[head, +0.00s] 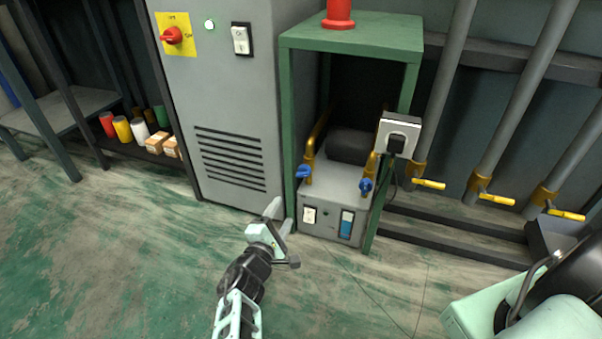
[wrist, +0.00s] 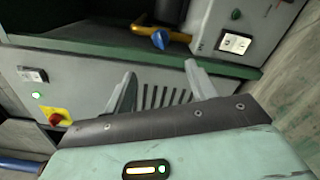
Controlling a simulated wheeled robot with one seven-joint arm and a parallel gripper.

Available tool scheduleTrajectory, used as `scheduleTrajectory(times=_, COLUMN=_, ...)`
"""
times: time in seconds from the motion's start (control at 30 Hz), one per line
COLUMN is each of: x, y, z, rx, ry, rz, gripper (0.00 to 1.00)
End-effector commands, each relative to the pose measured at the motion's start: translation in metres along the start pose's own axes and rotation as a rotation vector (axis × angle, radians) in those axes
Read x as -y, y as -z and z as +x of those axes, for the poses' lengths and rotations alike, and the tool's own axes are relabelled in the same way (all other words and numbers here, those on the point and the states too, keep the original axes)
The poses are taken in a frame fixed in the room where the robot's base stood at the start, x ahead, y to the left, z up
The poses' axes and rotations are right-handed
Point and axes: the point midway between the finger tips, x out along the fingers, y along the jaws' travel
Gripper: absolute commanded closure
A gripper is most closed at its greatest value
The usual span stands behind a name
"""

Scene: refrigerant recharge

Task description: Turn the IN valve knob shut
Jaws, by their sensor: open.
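A grey recovery machine (head: 328,210) sits low inside a green frame and has two blue valve knobs on brass pipes. The left blue knob (head: 303,172) is on the left pipe, and the right blue knob (head: 366,186) is on the right pipe. No readable label shows which one is IN. The wrist view shows one blue knob (wrist: 160,39) on a brass pipe beyond the fingertips, near a white rocker switch (wrist: 235,43). My gripper (head: 279,217) is open and empty, in front of and left of the machine, apart from both knobs. Its two fingers also show in the wrist view (wrist: 160,76).
The green frame's left post (head: 289,130) stands close beside the left knob. A grey cabinet (head: 230,110) with a vent is to the left. A socket box (head: 399,135) hangs on the right post. Pipes with yellow handles (head: 428,184) are farther right. The green floor in front is clear.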

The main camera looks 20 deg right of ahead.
Motion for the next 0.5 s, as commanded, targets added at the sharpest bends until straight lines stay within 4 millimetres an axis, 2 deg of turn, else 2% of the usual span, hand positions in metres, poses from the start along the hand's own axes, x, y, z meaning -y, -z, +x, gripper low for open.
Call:
scheduleTrajectory(times=0.17, x=0.002, y=0.0, z=0.02, rx=0.004, ry=-0.002, rz=0.0, gripper=0.43)
scheduleTrajectory(times=0.5, x=0.005, y=0.0, z=0.09, rx=0.005, ry=0.001, rz=0.0, gripper=0.43)
